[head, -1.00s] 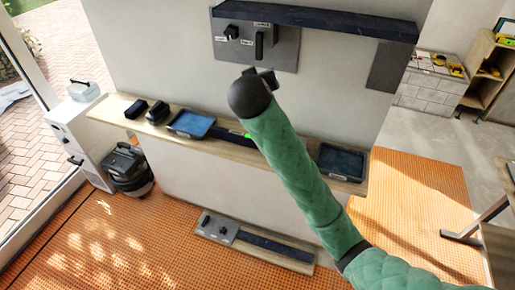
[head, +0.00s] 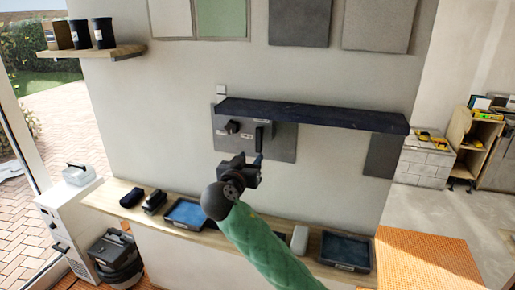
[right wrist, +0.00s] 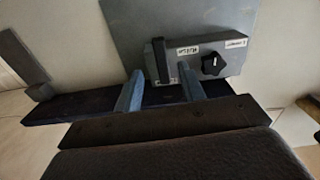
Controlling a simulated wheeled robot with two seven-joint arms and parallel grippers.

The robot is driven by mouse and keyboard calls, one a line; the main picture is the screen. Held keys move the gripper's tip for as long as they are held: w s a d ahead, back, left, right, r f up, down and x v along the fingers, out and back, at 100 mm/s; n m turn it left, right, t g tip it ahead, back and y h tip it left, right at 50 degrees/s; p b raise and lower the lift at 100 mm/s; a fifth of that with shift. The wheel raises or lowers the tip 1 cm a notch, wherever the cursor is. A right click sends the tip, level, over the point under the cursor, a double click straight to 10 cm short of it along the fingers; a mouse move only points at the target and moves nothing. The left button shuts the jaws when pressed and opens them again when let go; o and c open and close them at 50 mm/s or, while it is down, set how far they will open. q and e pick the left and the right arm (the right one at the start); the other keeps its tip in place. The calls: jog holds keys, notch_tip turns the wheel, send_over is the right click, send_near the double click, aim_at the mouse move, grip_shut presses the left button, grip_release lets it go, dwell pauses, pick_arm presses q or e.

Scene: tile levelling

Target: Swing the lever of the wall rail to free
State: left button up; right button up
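The wall rail (head: 330,117) is a long dark navy bar on the wall. Below it is a grey plate (head: 283,150) with a small black lever (head: 259,136) and a round dark knob (head: 231,127). The lever stands about upright in the head view. My right gripper (head: 258,168) is just below the lever, apart from it. In the right wrist view the two blue-grey fingers of the gripper (right wrist: 160,76) are spread, with the lever (right wrist: 160,60) beyond the gap between them and the knob (right wrist: 214,65) to its right. The small labels are unreadable. My left gripper is out of view.
A wooden shelf (head: 108,197) below holds blue trays (head: 345,250) and small dark items. A higher shelf (head: 95,53) with dark cups is at upper left. Grey and green panels (head: 221,18) hang above the rail.

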aim_at(258, 147)
jog(key=shift+w+d+r+m+p, duration=0.1)
jog(key=shift+w+d+m+p, duration=0.1)
jog(key=shift+w+p, duration=0.3)
jog(key=shift+w+d+r+m+p, duration=0.15)
jog(key=shift+w+p, duration=0.25)
jog(key=shift+w, duration=0.2)
jog(key=p+x, duration=0.2)
jog(key=x, duration=0.2)
jog(key=shift+w+p, duration=0.15)
jog(key=shift+p, duration=0.2)
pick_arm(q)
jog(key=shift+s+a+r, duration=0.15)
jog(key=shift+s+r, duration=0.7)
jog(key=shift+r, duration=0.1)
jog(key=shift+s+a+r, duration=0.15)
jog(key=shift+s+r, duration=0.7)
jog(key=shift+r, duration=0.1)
pick_arm(e)
jog(key=shift+w+d+f, duration=0.25)
jog(key=shift+w, duration=0.3)
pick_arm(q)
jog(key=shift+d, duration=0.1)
pick_arm(e)
grip_shut()
